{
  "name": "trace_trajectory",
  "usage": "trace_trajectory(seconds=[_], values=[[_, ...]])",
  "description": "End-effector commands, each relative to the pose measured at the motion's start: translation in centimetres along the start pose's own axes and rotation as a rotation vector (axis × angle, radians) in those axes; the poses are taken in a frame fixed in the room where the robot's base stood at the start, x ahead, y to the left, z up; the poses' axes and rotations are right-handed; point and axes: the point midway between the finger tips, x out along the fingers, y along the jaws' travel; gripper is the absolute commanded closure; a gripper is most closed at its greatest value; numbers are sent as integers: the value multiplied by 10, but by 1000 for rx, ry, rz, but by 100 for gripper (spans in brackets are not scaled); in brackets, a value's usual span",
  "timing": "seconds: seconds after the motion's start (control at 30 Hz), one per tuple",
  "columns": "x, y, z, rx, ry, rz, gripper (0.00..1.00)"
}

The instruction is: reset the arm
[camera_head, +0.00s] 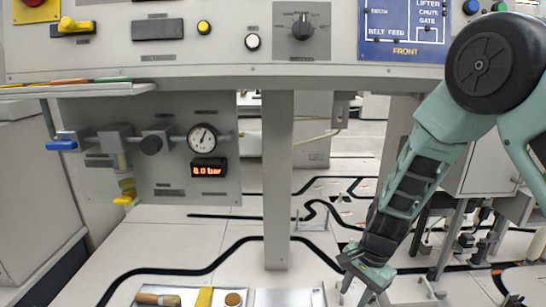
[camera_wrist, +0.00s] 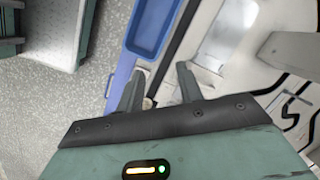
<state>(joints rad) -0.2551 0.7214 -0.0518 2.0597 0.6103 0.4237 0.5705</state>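My arm reaches down the right side of the head view, and my gripper (camera_head: 356,291) hangs low near the bottom edge. In the wrist view my gripper (camera_wrist: 161,70) has its two fingers spread apart, with nothing held between the tips. A small pale round thing shows low between the fingers, too small to name. A blue tray (camera_wrist: 136,43) lies beyond the fingertips and looks empty where it shows.
A grey control panel (camera_head: 180,62) spans the top of the head view. A post (camera_head: 278,180) stands left of my arm. A gauge (camera_head: 202,138) and valves are on the left. A tray at the bottom holds a wooden-handled tool (camera_head: 158,299) and a yellow piece (camera_head: 204,297).

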Motion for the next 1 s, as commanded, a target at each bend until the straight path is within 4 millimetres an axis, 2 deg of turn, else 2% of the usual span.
trace_trajectory(seconds=[0.03,0.2,0.3,0.4,0.6,0.8,1.0], values=[[-21,-2,28,-113,-17,-11,64],[-78,20,113,-546,-53,-9,64],[-106,44,154,-803,-50,6,64],[-125,70,181,-1022,-35,30,64],[-148,116,210,-1346,10,90,64],[-161,154,222,-1598,68,161,64],[-204,148,229,-1593,63,161,64]])
